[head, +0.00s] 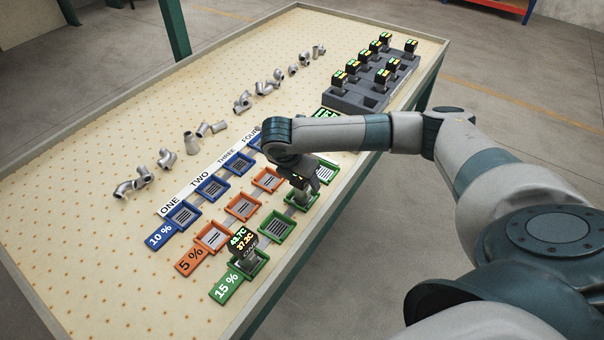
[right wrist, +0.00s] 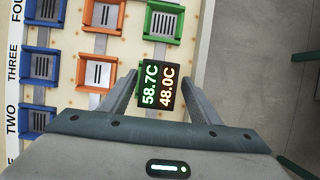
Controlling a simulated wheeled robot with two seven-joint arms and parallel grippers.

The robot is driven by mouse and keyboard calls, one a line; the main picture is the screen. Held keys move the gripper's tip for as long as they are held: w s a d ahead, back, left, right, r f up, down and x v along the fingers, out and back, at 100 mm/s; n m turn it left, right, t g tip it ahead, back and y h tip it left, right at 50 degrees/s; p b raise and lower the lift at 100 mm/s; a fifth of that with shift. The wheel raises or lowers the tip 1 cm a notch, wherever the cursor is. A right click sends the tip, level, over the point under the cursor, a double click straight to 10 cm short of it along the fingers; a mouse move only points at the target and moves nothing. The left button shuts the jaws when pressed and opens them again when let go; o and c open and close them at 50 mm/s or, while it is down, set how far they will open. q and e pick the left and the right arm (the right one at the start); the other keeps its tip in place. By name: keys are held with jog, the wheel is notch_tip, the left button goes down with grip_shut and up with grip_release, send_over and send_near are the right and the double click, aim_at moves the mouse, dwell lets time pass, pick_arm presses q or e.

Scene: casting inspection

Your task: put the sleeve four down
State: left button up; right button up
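My right gripper (right wrist: 160,78) points down with its fingers on either side of a dark display-topped unit (right wrist: 161,86) reading 58.7C and 48.0C. The fingers look apart from the display; its lower part is hidden. In the head view this unit (head: 299,182) is upright at the third green tray (head: 302,201) of the 15 % row, partly covered by my arm. The fourth green tray (right wrist: 164,20) is empty. A similar unit (head: 244,242) stands in the first green tray. No marking tells which thing is sleeve four. My left gripper is not in view.
Blue trays (head: 183,215) and orange trays (head: 212,237) line the other rows, those in clear view empty. A dark rack (head: 352,97) with several display-topped units stands at the back right. Metal pipe fittings (head: 190,143) lie across the table.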

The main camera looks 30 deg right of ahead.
jog(key=shift+w+d, duration=0.15)
jog(key=shift+w, duration=0.1)
jog(key=shift+s+r, duration=0.1)
jog(key=shift+r, duration=0.25)
jog(key=shift+r+b, duration=0.3)
jog(key=shift+r, duration=0.2)
jog(key=b+v, duration=0.2)
jog(key=v, duration=1)
